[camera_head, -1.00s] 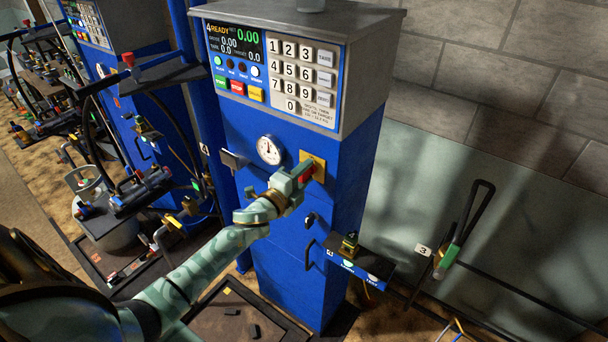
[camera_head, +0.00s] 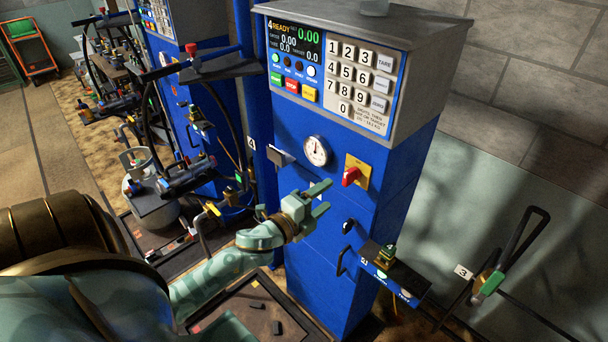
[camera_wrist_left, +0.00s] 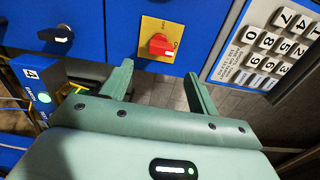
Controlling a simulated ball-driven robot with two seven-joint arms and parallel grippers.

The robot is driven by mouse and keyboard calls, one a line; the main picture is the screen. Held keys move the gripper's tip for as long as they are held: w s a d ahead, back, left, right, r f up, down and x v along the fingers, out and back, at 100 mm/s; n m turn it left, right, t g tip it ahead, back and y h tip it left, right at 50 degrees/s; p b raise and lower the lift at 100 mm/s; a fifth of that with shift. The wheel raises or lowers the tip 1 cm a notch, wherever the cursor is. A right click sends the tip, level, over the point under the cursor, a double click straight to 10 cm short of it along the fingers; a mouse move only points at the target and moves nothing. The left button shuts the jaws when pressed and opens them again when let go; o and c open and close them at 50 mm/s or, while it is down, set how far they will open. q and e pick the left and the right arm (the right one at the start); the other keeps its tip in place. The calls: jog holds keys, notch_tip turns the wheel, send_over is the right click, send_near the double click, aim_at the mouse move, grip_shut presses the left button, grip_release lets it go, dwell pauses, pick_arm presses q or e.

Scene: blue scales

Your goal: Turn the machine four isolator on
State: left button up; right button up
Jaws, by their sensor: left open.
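Machine four (camera_head: 330,230) is a tall blue cabinet with its display reading 4 READY and 0.00. Its isolator, a red knob (camera_head: 351,177) on a yellow plate (camera_head: 362,165), sits right of the round gauge. In the left wrist view the red knob (camera_wrist_left: 160,45) lies crosswise, with a white mark at its right end near small lettering that looks like ON. My left gripper (camera_head: 327,198) is open and empty, to the left of and below the knob, apart from it. Its two fingers (camera_wrist_left: 158,85) show in the wrist view with the knob beyond them. My right gripper is out of view.
A keypad (camera_head: 360,75) is above the gauge (camera_head: 316,151). A black handle (camera_head: 343,262) and a small shelf (camera_head: 395,272) stick out below the isolator. A hooked lever (camera_head: 510,250) stands at the right. Cylinders and more machines (camera_head: 170,90) fill the left.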

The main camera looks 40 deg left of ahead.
pick_arm(q)
jog(key=s, duration=0.6)
jog(key=shift+s+a+b, duration=0.25)
jog(key=shift+s+b, duration=0.05)
jog(key=shift+b, duration=0.05)
